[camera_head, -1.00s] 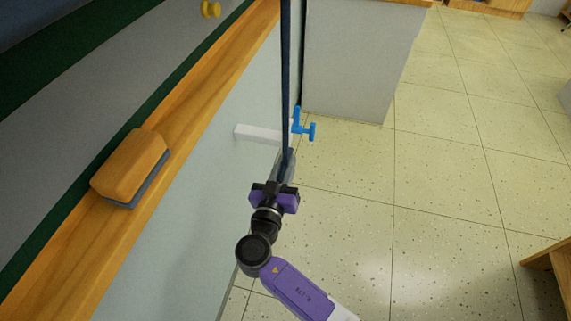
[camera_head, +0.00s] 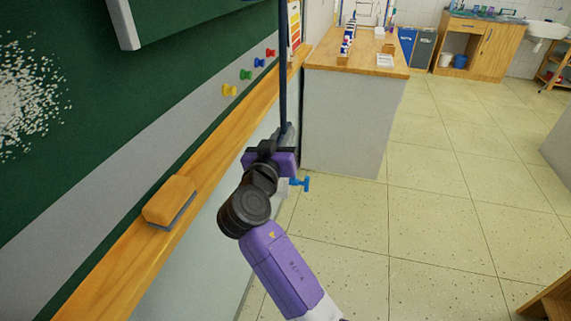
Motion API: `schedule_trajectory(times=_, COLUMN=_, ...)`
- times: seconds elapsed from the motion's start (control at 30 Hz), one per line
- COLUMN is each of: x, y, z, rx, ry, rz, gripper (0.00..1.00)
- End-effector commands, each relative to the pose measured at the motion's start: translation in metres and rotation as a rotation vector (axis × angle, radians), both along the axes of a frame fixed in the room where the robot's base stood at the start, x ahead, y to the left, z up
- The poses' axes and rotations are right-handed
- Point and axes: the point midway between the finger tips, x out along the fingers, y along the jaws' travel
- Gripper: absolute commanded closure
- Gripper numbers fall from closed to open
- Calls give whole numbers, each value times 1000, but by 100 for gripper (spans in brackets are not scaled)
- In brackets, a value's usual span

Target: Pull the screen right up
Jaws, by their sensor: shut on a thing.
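My gripper (camera_head: 274,150) is shut on the grey handle (camera_head: 286,134) at the lower end of a dark blue pull cord (camera_head: 283,70). The cord runs straight up out of the picture, beside the board. The jaws hide part of the handle. A pale edge with a corner (camera_head: 124,22) shows at the top left in front of the green board. It may be part of the screen, but I cannot tell. The rest of it is out of view.
A green board (camera_head: 45,165) with a wooden ledge (camera_head: 105,275) runs along the left. An eraser (camera_head: 170,200) lies on the ledge. A blue tap (camera_head: 301,183) sits low behind my gripper. A counter (camera_head: 340,120) stands beyond. The tiled floor (camera_head: 440,170) at right is clear.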

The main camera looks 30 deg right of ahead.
Motion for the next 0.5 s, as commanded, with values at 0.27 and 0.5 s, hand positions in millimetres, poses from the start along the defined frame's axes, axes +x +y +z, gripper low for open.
schedule_trajectory(times=0.27, x=2, y=6, z=114, rx=-2, ry=-9, rz=14, gripper=100)
schedule_trajectory(times=0.5, x=2, y=6, z=200, rx=-2, ry=-8, rz=14, gripper=100)
